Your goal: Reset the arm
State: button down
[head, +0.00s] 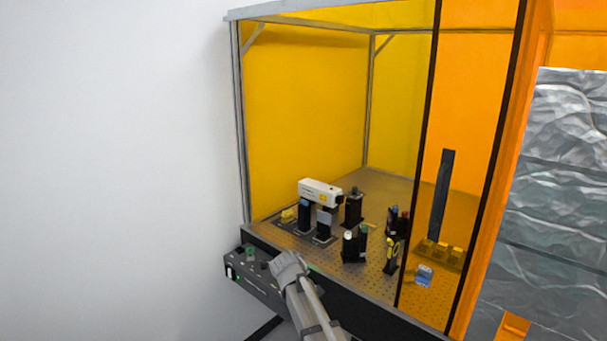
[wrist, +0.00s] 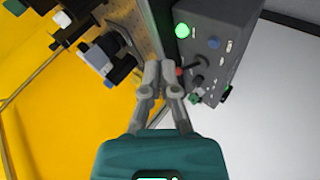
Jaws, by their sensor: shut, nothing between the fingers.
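In the wrist view, my gripper (wrist: 159,74) is shut with its two grey fingertips together and nothing between them. The fingertips appear beside a dark control box (wrist: 228,35), close to its knobs; I cannot tell whether they touch it. The box has a lit green button (wrist: 182,31), a red-tipped switch and several knobs. In the head view, my grey arm (head: 307,305) reaches up to the front edge of the optical table, beside the control box (head: 262,284).
The perforated optical table (head: 385,184) carries a white laser unit (head: 320,192) and several black optic mounts. A metal frame with amber panels (head: 305,120) encloses it. A silvery foil-like sheet (head: 560,190) hangs at the right. A plain white wall fills the left.

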jog(key=s+d+f+m+g+y, duration=0.1)
jog(key=s+d+f+m+g, duration=0.1)
jog(key=s+d, duration=0.3)
jog(key=s+d+f+m+g+y, duration=0.1)
jog(key=s+d+m+g, duration=0.2)
jog(key=s, duration=1)
jog(key=s+d+f+m+g+y, duration=0.1)
jog(key=s+d+f+m+g, duration=0.1)
jog(key=s+d, duration=0.7)
jog(key=shift+s+d+f+m+g, duration=0.2)
jog(key=shift+s+f+m+g, duration=0.2)
jog(key=shift+m+g, duration=0.45)
